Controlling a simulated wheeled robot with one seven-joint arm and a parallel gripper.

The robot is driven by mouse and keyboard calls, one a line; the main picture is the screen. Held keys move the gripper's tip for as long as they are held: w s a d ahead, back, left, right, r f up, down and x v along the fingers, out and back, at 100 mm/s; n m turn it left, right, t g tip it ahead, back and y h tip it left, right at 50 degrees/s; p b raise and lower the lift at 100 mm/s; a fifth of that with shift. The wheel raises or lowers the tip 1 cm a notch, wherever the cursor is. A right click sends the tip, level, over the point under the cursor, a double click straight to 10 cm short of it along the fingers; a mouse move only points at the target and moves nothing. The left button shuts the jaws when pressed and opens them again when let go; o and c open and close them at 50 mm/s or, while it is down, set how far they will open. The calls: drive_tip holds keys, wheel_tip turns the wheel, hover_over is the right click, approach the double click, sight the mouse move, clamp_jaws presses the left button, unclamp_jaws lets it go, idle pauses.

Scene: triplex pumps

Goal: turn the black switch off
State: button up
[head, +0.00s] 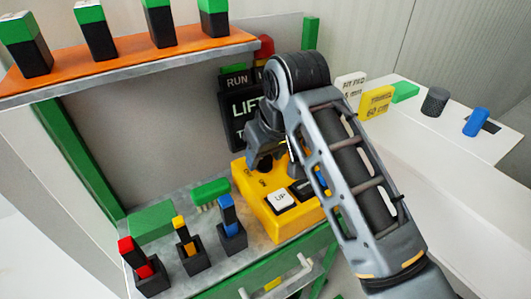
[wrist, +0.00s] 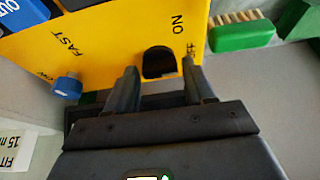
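The black switch (wrist: 158,62) is a small dark rounded knob on the yellow control box (head: 287,222), between the ON label and a partly hidden OFF label. In the head view the switch (head: 264,164) shows at the box's back left, below my gripper (head: 263,143). In the wrist view my gripper (wrist: 161,70) is open, one finger to each side of the switch, with gaps between. Whether the fingertips reach down to its height is hard to tell. Its exact turned position is unclear.
The box also carries a white UP button (head: 281,199) and a blue knob (wrist: 67,87) by the FAST label. A green brush (head: 210,192) lies left of the box. Holders with coloured handles (head: 187,246) stand in front left. A dark LIFT sign (head: 240,107) stands behind.

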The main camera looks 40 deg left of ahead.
drive_tip(key=v, duration=0.7)
drive_tip(key=shift+d+r+b, duration=0.15)
drive_tip(key=shift+r+b, duration=0.15)
drive_tip(key=shift+r, duration=0.05)
drive_tip(key=shift+s, duration=0.1)
